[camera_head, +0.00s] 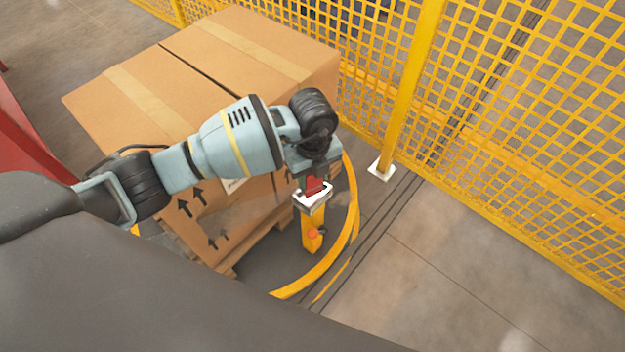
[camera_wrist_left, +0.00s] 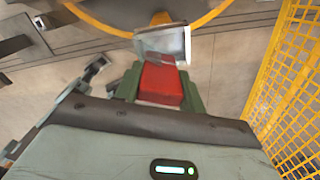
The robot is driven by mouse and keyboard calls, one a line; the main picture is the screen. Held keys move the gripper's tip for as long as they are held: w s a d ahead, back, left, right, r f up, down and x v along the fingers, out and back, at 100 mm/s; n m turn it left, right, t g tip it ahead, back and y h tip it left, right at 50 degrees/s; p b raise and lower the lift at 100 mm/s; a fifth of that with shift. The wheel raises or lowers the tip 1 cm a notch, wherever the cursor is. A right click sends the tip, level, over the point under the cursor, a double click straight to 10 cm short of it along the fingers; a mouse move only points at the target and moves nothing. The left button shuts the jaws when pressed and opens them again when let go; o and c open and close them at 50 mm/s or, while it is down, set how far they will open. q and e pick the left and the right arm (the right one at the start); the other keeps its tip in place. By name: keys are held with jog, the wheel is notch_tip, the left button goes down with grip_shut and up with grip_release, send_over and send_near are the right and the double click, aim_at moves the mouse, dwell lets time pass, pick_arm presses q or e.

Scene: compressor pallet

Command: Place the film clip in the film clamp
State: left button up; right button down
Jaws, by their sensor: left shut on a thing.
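My left gripper (camera_head: 314,181) is over the top of a short yellow post. It is shut on a red block, which I take to be the film clip (camera_head: 315,187). In the left wrist view the red block (camera_wrist_left: 160,84) sits between the green fingers of the gripper (camera_wrist_left: 161,76). A pale, grey-white framed head (camera_head: 310,200) on the yellow post (camera_head: 313,230) seems to be the film clamp. It also shows just beyond the red block in the wrist view (camera_wrist_left: 163,43). Whether block and clamp touch, I cannot tell. My right gripper is out of view.
Large taped cardboard boxes (camera_head: 150,95) stand on a wooden pallet close behind and left of the post. A yellow ring edge (camera_head: 316,275) curves around the pallet. A yellow mesh fence (camera_head: 500,130) runs along the back and right. The floor (camera_head: 420,270) at lower right is clear.

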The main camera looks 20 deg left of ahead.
aim_at(313, 182)
pick_arm(q)
jog(key=shift+w+a, duration=0.15)
jog(key=shift+w, duration=0.2)
jog(key=shift+w+f, duration=0.1)
jog(key=shift+f, duration=0.3)
jog(key=shift+a+f+b, duration=0.1)
jog(key=shift+f+b, duration=0.2)
jog(key=shift+f, duration=1.1)
jog(key=shift+f, duration=0.15)
jog(key=o, duration=1)
jog(key=shift+c, duration=0.2)
notch_tip(313, 182, up, 11)
jog(key=shift+r+p, duration=0.2)
jog(key=shift+p, duration=0.65)
jog(key=shift+r, duration=0.5)
